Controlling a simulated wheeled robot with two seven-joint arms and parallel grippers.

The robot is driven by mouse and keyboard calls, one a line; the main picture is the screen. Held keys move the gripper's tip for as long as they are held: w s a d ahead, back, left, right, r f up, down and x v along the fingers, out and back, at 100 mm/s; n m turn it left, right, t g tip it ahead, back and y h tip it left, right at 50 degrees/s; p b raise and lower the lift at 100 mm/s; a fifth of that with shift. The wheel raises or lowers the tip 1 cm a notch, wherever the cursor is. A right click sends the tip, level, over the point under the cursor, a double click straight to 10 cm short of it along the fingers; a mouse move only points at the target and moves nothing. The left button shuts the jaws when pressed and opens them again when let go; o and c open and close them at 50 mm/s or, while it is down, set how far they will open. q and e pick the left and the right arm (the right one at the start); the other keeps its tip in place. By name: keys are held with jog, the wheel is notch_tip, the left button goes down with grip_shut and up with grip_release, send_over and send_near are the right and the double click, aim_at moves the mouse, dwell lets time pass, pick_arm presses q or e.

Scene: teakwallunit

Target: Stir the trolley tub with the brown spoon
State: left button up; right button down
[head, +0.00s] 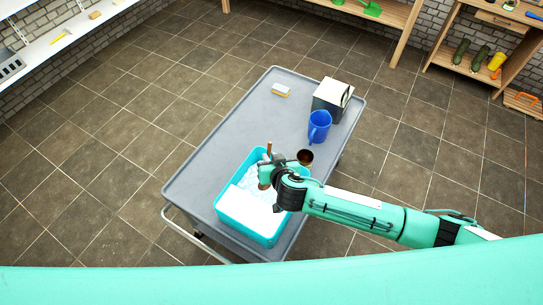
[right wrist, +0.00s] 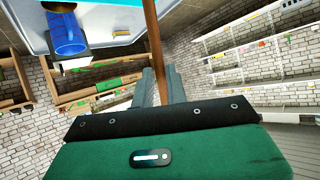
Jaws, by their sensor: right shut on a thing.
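The turquoise tub (head: 225,213) sits on the grey trolley (head: 225,135) near its front end, with white stuff inside. My right gripper (head: 266,178) is over the tub, shut on the brown spoon (head: 269,147). The spoon's handle stands up above the fingers and is nearly upright. In the right wrist view, the spoon (right wrist: 154,50) rises between the two grey fingers of my right gripper (right wrist: 160,88). The spoon's lower end is hidden, so I cannot tell how deep it reaches. My left gripper is not in view.
A brown cup (head: 305,157) stands close beside the tub, near my right wrist.

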pick_arm(q)
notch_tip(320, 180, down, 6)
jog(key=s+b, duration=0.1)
jog(key=b, duration=0.4)
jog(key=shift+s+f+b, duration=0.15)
jog(key=shift+b, duration=0.2)
pick_arm(e)
notch_tip(320, 180, down, 8)
jog(key=s, duration=0.1)
jog(key=shift+s+a, duration=0.2)
jog(key=shift+a, duration=0.2)
jog(key=shift+w+r, duration=0.1)
jog(key=shift+r, duration=0.05)
